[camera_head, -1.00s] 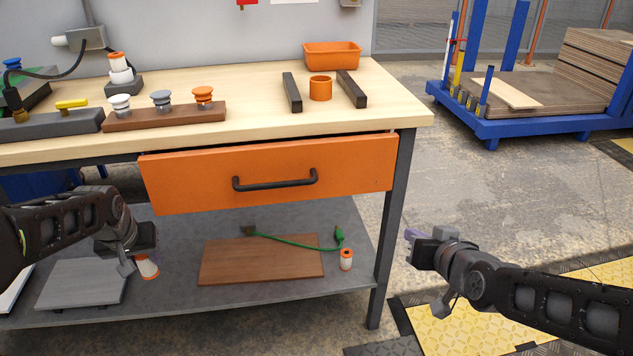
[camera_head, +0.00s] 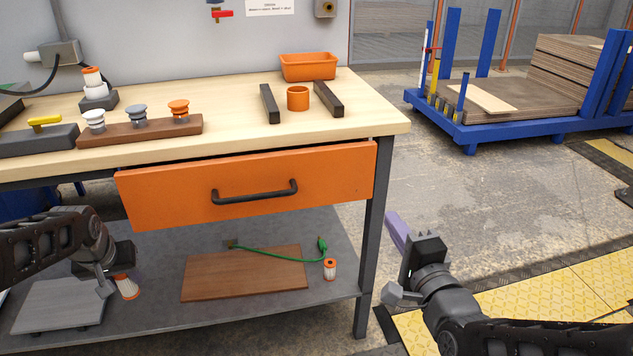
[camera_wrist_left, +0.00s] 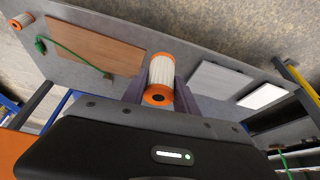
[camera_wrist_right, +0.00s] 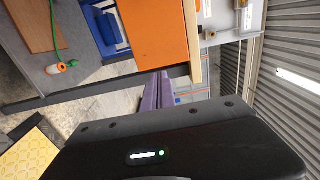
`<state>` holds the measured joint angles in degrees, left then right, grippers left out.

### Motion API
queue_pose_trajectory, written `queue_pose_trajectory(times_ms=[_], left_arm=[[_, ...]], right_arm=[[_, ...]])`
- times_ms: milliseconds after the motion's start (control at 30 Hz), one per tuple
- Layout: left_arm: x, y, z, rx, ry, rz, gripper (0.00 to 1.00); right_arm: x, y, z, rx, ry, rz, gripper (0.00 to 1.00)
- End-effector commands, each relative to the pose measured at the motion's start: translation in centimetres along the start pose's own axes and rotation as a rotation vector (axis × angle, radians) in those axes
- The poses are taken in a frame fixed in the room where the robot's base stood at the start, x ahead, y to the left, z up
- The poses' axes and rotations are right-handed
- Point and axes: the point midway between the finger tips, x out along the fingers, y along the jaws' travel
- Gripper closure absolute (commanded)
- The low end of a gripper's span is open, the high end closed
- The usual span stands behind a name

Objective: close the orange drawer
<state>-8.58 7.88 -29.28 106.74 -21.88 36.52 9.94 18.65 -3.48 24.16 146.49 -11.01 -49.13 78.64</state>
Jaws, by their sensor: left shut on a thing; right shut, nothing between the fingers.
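The orange drawer (camera_head: 250,180) with its dark bar handle (camera_head: 254,192) sits under the workbench top, and its front stands out a little from the bench, with a dark gap above it. My left gripper (camera_head: 124,278) is low at the left of the drawer, shut on a white filter cartridge with orange ends (camera_head: 127,288); the cartridge also shows between the fingers in the left wrist view (camera_wrist_left: 160,78). My right gripper (camera_head: 397,232) is shut and empty, right of the bench leg and drawer. Its closed purple fingers show in the right wrist view (camera_wrist_right: 157,95).
The wooden bench top (camera_head: 230,140) holds an orange bin (camera_head: 308,67), an orange ring (camera_head: 298,98) and dark bars. The lower shelf (camera_head: 240,318) holds a brown board (camera_head: 243,273), a green cable and another cartridge (camera_head: 330,269). A blue cart (camera_head: 500,125) stands at right.

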Motion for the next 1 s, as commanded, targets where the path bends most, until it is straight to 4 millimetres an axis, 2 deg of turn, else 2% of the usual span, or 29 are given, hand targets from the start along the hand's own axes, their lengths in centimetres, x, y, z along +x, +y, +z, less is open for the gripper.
queue_pose_trajectory(times_ms=[267, 567, 600, 633, 1000], left_arm=[[-0.6, 0.0, -0.3, 0.000, 0.001, 0.000, 1.00], [-3.3, 0.0, -1.5, 0.000, 0.000, 0.000, 1.00], [-2.2, 0.0, -1.0, 0.000, -0.001, 0.000, 1.00], [-2.0, 0.0, -0.9, 0.000, 0.000, 0.000, 1.00], [-0.9, 0.0, -0.4, 0.000, 0.000, 0.000, 1.00]], right_arm=[[0.4, -0.2, 0.0, 0.000, -0.001, 0.002, 1.00], [2.7, -0.4, 0.1, 0.003, -0.001, 0.006, 1.00], [3.6, 0.2, 0.0, 0.001, -0.001, 0.001, 1.00], [4.3, 0.3, 0.0, 0.002, -0.001, 0.000, 1.00], [11.8, 0.2, 0.1, -0.001, -0.001, 0.000, 1.00]])
